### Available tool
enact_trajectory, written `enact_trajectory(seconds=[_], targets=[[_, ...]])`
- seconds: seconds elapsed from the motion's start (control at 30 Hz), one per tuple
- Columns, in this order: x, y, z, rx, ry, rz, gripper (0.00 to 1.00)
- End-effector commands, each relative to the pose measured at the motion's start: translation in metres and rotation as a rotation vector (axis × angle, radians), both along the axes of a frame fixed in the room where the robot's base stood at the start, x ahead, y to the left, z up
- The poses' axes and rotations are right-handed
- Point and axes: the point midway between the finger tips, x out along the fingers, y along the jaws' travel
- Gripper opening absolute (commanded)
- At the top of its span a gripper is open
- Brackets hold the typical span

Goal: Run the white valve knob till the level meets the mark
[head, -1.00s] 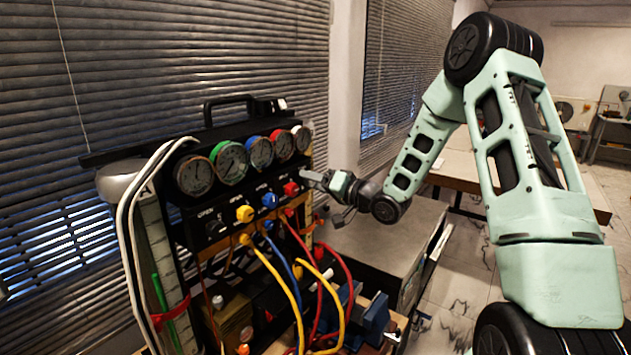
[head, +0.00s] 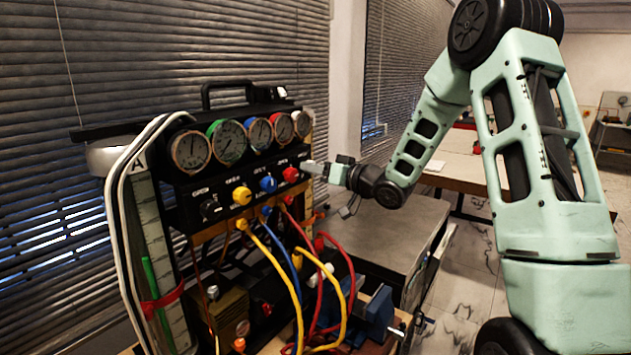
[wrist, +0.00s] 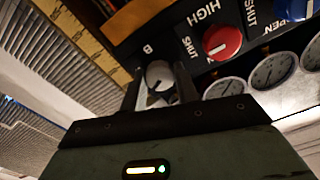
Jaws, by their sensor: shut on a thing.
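In the wrist view the white valve knob (wrist: 158,75) sits on the black panel beside the red knob (wrist: 222,41), with a dark pointer line on its face. My gripper (wrist: 158,90) is shut on it, one dark finger on each side. Which line is the mark, I cannot tell.
Several round gauges (head: 190,150) line the panel top, above yellow (head: 242,196), blue (head: 268,183) and red knobs. Yellow, blue and red hoses (head: 345,285) hang in front. A grey cabinet (head: 375,235) stands right of the rig, below my arm.

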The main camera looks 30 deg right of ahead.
Motion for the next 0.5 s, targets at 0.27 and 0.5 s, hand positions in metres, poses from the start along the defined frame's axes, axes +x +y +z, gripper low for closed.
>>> enact_trajectory(seconds=[0.27,0.5], targets=[[-0.0004,-0.0005,-0.0003,-0.024,-0.005,-0.001,0.08],[-0.0004,-0.0004,-0.0003,-0.022,-0.005,-0.001,0.52]])
